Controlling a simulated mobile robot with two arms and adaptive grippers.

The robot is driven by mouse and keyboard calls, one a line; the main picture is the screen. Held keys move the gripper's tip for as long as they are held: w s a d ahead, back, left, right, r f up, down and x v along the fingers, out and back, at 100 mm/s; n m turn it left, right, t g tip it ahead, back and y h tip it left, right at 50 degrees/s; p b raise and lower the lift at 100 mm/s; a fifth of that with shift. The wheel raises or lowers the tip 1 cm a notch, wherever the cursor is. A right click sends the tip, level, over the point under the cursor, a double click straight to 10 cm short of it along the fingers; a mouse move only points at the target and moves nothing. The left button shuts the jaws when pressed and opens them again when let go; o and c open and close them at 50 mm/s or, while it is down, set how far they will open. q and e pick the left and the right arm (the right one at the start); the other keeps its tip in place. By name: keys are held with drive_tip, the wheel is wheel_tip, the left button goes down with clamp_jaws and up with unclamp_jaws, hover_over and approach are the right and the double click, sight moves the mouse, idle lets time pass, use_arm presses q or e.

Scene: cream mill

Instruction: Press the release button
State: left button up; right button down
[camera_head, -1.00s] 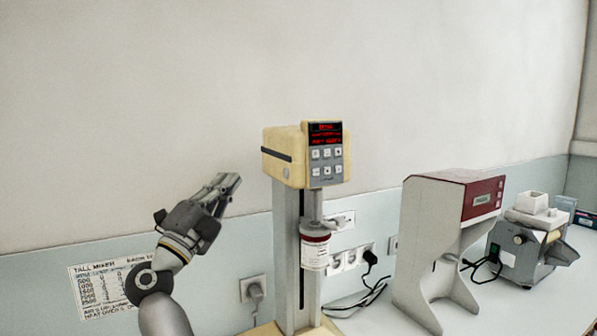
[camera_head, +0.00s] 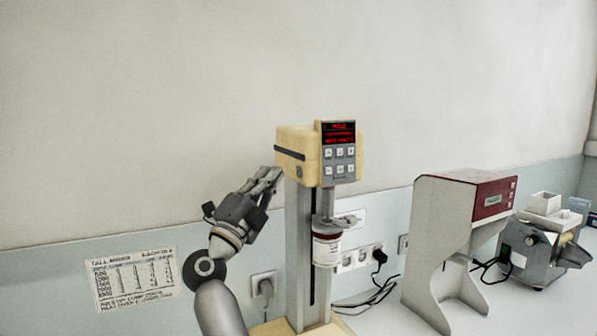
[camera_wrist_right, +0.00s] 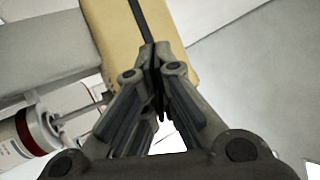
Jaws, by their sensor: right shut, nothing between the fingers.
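The tall mixer's cream-yellow head (camera_head: 290,139) sits on a grey column and carries a lit red display and several keys (camera_head: 340,160) on its front. A small round button (camera_head: 299,171) shows low on the head's left side. My right gripper (camera_head: 272,176) is shut and empty, its tips just left of the head, close to the button's height. In the right wrist view the fingertips (camera_wrist_right: 158,60) overlap the yellow casing (camera_wrist_right: 112,28) and hide part of it. The button does not show there, and I cannot tell whether the tips touch the casing. My left gripper is out of view.
A white jar (camera_head: 326,250) is held beside the column. A white and dark red machine (camera_head: 430,230) and a grey grinder (camera_head: 540,245) stand to the right. A plug and socket (camera_head: 264,286) and a paper chart (camera_head: 135,278) are on the wall.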

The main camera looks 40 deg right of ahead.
sight(299, 172)
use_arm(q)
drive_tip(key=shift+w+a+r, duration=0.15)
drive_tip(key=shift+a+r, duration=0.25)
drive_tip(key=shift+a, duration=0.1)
use_arm(e)
drive_tip(key=shift+s+d, duration=0.2)
drive_tip(key=shift+d, duration=0.85)
use_arm(q)
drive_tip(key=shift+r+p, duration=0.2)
drive_tip(key=shift+p, duration=0.25)
use_arm(e)
drive_tip(key=shift+d+r, duration=0.1)
drive_tip(key=shift+d, duration=0.05)
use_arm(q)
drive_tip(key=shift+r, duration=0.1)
use_arm(e)
drive_tip(key=shift+s+d, duration=0.15)
drive_tip(key=shift+d, duration=0.1)
use_arm(q)
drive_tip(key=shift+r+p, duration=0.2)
drive_tip(key=shift+p, duration=0.1)
use_arm(e)
drive_tip(key=shift+d, duration=0.3)
drive_tip(key=shift+a, duration=0.7)
